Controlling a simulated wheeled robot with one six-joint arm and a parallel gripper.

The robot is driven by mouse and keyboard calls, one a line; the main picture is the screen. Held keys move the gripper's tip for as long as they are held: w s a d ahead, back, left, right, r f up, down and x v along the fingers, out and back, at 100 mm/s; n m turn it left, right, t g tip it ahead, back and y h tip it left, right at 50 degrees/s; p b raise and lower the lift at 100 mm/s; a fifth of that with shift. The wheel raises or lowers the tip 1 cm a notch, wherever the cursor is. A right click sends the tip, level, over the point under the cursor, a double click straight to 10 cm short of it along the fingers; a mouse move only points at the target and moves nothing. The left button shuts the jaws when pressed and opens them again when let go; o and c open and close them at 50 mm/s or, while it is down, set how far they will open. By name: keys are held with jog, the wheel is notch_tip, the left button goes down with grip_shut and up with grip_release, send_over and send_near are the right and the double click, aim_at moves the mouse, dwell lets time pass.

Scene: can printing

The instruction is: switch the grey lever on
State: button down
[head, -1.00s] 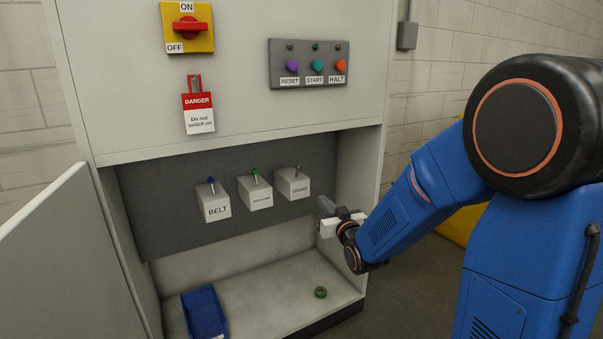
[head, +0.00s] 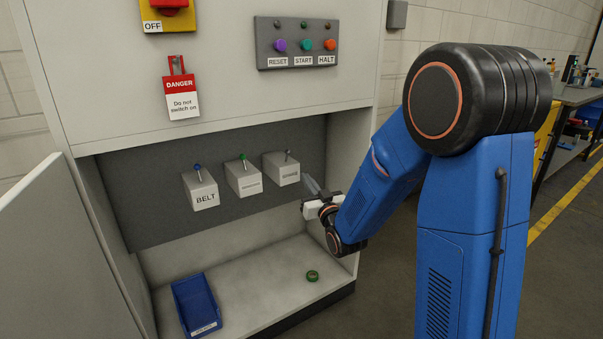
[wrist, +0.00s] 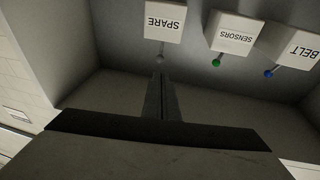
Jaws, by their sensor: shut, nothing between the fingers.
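The grey lever (head: 288,154) stands on top of the rightmost white box on the dark panel, its tip pointing up in the head view. In the upside-down wrist view its grey tip (wrist: 161,58) shows below the box labelled SPARE (wrist: 164,22). My gripper (head: 309,184) is shut and empty, to the lower right of this box in the head view. In the wrist view the closed fingers (wrist: 161,80) point at the lever tip. I cannot tell whether they touch it.
A green-tipped lever (head: 242,159) on the SENSORS box and a blue-tipped lever (head: 197,169) on the BELT box stand to the left. The cabinet's right side wall (head: 350,165) is close to my wrist. A blue bin (head: 196,304) and green ring (head: 312,276) lie on the shelf below.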

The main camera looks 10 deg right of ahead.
aim_at(288, 150)
jog(key=x, duration=1.3)
jog(key=shift+w+r+g, duration=0.1)
jog(key=shift+r+g, duration=0.25)
jog(key=shift+g, duration=0.05)
jog(key=shift+w+a+r+n+g+h, duration=0.15)
jog(key=shift+w+r+g, duration=0.2)
jog(key=shift+g, duration=0.25)
jog(key=shift+w+a+r+n+g+h, duration=0.1)
jog(key=shift+w+r+n+g+h, duration=0.1)
jog(key=shift+r+g, duration=0.3)
jog(key=shift+w+a+r+g, duration=0.2)
jog(key=shift+w+r+g, duration=0.05)
jog(key=shift+w+g, duration=0.5)
jog(key=shift+w+a+r+g, duration=0.2)
jog(key=shift+w+r+g, duration=0.1)
jog(key=shift+w+g, duration=0.4)
jog(key=shift+s, duration=0.1)
jog(key=shift+r, duration=0.1)
jog(key=shift+r, duration=0.7)
